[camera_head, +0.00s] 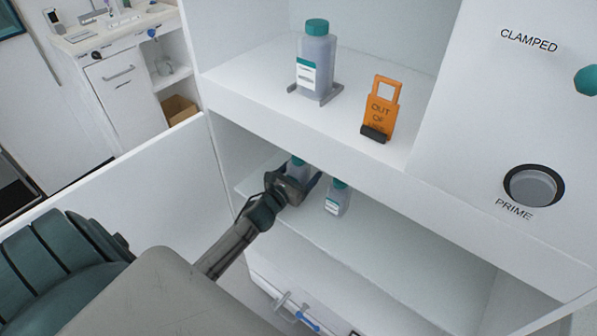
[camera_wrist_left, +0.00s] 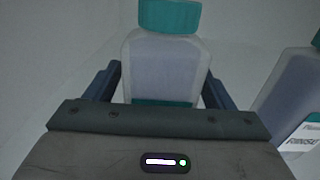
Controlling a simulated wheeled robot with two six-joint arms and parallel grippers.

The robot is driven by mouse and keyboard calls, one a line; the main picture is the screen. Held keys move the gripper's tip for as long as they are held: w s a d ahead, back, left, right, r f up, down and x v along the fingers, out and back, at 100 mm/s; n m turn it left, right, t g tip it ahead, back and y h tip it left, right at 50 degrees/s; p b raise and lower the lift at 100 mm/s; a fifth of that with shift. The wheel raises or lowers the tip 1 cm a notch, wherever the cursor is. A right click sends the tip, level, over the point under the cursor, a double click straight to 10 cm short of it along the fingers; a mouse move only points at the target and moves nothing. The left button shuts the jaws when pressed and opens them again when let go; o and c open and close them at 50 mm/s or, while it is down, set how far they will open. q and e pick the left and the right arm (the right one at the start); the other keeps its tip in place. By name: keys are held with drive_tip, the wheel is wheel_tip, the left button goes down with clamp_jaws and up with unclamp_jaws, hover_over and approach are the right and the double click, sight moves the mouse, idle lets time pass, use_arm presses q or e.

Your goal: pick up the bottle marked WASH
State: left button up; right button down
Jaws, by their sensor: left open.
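My left gripper (camera_head: 298,184) is open inside the lower compartment, its fingers on either side of a bottle (camera_head: 297,166) with a teal cap. In the left wrist view this bottle (camera_wrist_left: 165,68) stands upright between the spread fingers, and its label is almost wholly hidden by the gripper body. I cannot read WASH on it. A second teal-capped bottle (camera_head: 337,199) stands just to the right; in the left wrist view its label reads RINSE (camera_wrist_left: 300,143). A third bottle (camera_head: 317,60) stands on the upper shelf, its label too small to read. My right gripper is not in view.
An orange OUT OF tag (camera_head: 381,105) stands on the upper shelf (camera_head: 270,95), whose front edge overhangs the lower shelf (camera_head: 400,245). An open white door panel (camera_head: 130,190) is at left. The lower shelf is clear right of the RINSE bottle. A PRIME button (camera_head: 533,186) is at right.

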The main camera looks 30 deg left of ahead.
use_arm(q)
drive_tip(key=shift+w, duration=0.1)
drive_tip(key=c, duration=1)
drive_tip(key=shift+c, duration=1.1)
drive_tip(key=shift+r, duration=0.1)
